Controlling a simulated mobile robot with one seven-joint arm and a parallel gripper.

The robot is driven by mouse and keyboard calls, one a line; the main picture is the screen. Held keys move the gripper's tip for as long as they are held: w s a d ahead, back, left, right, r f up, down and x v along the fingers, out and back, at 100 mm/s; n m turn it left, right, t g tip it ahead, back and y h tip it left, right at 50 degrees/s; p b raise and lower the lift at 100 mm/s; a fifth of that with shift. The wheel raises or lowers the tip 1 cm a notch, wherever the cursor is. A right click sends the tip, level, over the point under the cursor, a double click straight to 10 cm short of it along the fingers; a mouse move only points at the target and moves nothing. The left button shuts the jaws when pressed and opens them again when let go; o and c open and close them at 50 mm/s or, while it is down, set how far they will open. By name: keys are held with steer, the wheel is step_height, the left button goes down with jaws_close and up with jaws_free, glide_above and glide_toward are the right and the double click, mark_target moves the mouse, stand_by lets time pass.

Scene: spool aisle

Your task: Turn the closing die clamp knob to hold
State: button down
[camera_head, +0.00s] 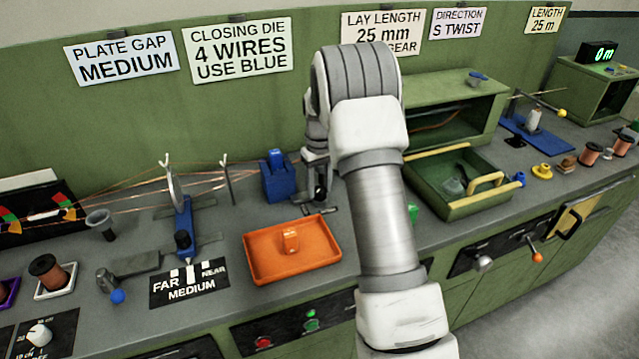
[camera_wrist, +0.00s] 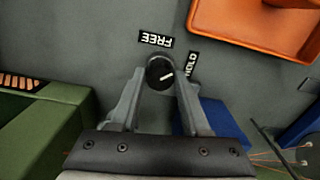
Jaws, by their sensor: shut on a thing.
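The black clamp knob (camera_wrist: 160,71) sits on the grey bench top in the wrist view. My gripper (camera_wrist: 161,76) is shut on it, one finger on each side. The knob's white pointer line points right, roughly toward the HOLD label (camera_wrist: 192,71). The FREE label (camera_wrist: 156,39) lies above the knob in the picture. In the head view my gripper (camera_head: 320,196) reaches down to the bench just right of the blue closing die block (camera_head: 278,182). The knob is hard to make out there, among the dark fingers. Part of the blue block (camera_wrist: 212,118) shows beside my right finger.
An orange tray (camera_head: 262,273) with a small orange piece lies in front of the knob. A green open tray (camera_head: 428,208) stands to the right. Copper wires (camera_head: 205,181) run left from the blue block through the guide plate (camera_head: 174,190).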

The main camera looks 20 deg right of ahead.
mark_target(320, 189)
steer(key=m+p, duration=0.1)
steer(key=m, duration=0.3)
steer(key=shift+r+m, duration=0.15)
steer(key=shift+m, duration=0.15)
steer(key=shift+w+m, duration=0.1)
steer(key=shift+m, duration=1.8)
steer(key=shift+c, duration=1.9)
jaws_free()
step_height(320, 189, up, 17)
steer(key=p, duration=0.1)
steer(key=shift+r+p, duration=0.15)
steer(key=shift+p, duration=0.25)
